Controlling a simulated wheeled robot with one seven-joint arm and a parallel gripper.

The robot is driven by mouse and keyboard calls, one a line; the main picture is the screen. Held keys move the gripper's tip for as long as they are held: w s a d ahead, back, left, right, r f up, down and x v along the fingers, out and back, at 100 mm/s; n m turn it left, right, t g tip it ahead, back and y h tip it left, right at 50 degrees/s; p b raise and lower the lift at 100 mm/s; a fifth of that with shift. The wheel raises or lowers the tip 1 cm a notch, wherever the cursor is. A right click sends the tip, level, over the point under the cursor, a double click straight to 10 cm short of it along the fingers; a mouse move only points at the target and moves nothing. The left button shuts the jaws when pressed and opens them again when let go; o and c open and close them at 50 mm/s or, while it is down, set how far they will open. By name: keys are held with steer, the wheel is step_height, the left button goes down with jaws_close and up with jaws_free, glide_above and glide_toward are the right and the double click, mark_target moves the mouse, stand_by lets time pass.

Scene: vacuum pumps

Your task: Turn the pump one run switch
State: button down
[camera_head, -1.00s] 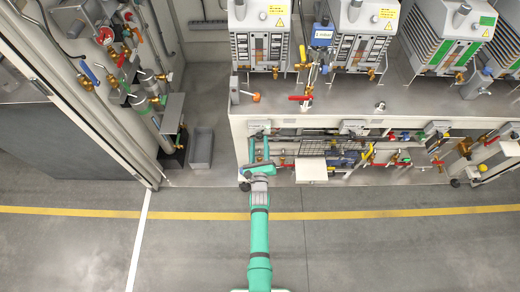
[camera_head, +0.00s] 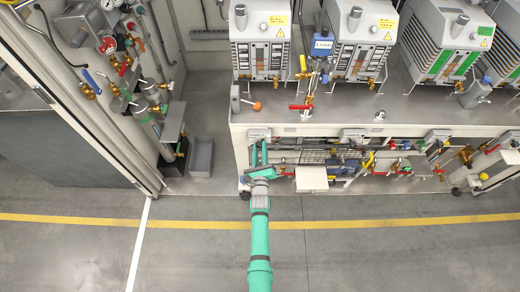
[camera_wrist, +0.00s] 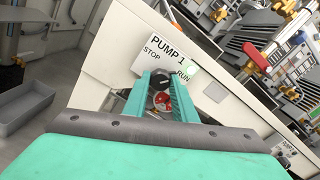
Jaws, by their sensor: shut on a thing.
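The pump one run switch is a dark round knob (camera_wrist: 158,82) on a white label plate marked PUMP 1, STOP and RUN (camera_wrist: 150,57), fixed to a cream cabinet front in the wrist view. A pale green lamp (camera_wrist: 187,68) sits beside the word RUN. My gripper (camera_wrist: 160,86) has its two green fingers at the knob, one on each side, shut on it. A red part shows between the fingers below the knob. In the head view my gripper (camera_head: 258,150) reaches the left end of the bench front, where the switch is too small to make out.
Several grey pumps (camera_head: 262,40) stand on the bench top. Valves and pipes fill the open shelf right of my arm, with a white box (camera_head: 311,179) jutting out. A grey bin (camera_head: 201,158) stands on the floor to the left. The front floor is clear.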

steer(key=c, duration=1.4)
jaws_free()
steer(key=shift+s, duration=0.3)
steer(key=shift+s, duration=0.7)
steer(key=s, duration=0.6)
